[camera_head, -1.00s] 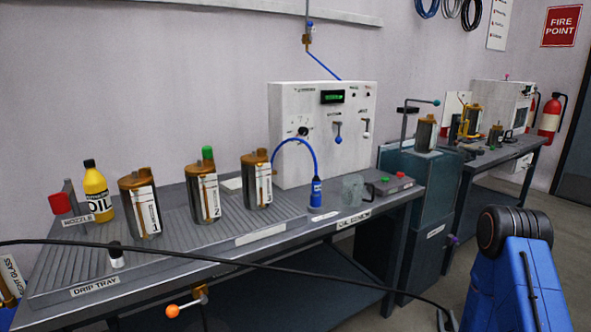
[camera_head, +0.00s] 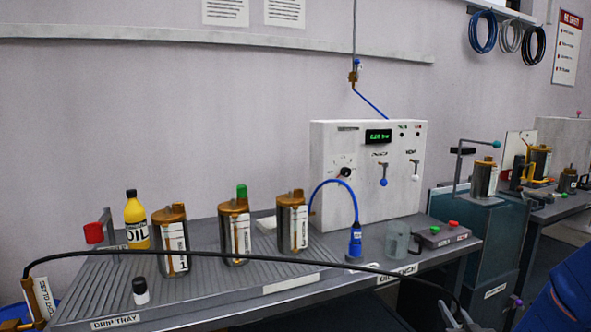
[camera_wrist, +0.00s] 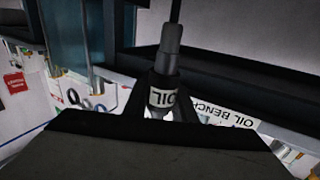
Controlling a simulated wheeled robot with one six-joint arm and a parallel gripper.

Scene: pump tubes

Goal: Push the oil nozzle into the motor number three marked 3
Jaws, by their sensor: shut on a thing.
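The oil nozzle (camera_wrist: 171,52) is a grey, tapered piece with a white OIL band. In the wrist view my gripper (camera_wrist: 163,112) is shut on it. In the head view my gripper (camera_head: 457,317) is low at the right, in front of the bench, with the black hose running to it. The third motor (camera_head: 292,224), a dark cylinder with a copper top and white label, stands right of motor 2 (camera_head: 235,235) and motor 1 (camera_head: 171,243). My gripper is well apart from it. Its number is too small to read.
The black hose (camera_head: 215,254) crosses in front of the motors from the sight glass (camera_head: 40,298) at left. Right of the third motor stand a blue bottle (camera_head: 355,243) with a blue tube, a clear jug (camera_head: 397,241) and a white control panel (camera_head: 335,165). An oil bottle (camera_head: 136,222) stands left.

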